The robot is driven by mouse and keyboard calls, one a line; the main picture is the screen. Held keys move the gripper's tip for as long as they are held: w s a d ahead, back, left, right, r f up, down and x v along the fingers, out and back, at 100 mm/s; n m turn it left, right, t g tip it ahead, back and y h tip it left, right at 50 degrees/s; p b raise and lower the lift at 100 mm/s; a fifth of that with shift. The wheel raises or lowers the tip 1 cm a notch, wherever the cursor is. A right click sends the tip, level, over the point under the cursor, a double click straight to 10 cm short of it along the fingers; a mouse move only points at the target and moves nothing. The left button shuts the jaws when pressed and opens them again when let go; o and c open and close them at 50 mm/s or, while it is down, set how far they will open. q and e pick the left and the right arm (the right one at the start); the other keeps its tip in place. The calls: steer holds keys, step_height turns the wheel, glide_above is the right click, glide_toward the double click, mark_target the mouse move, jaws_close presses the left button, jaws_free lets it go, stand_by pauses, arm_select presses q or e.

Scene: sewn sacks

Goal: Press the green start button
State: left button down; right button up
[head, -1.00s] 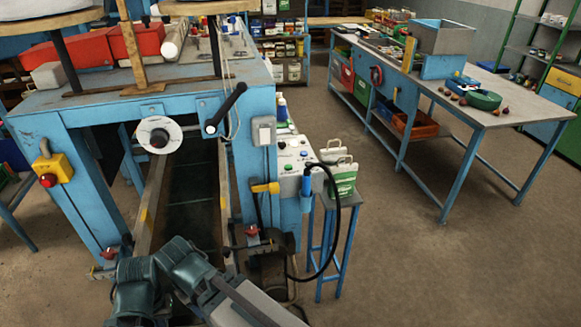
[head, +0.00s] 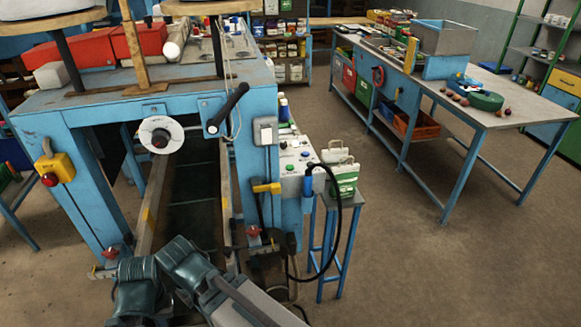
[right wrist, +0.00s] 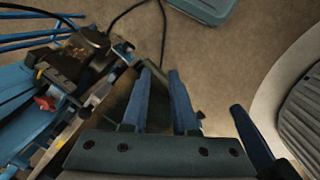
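The green button (head: 289,168) is a small dot on the light control panel (head: 297,160) at the right side of the blue machine frame in the head view.
A black hose (head: 355,225) loops beside the panel. A green and white sack (head: 344,182) stands on a blue stool (head: 331,230). A yellow box with a red button (head: 50,180) is on the left post. A workbench (head: 490,110) stands right; floor between is clear.

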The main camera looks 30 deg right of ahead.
jaws_close()
stand_by(1.4)
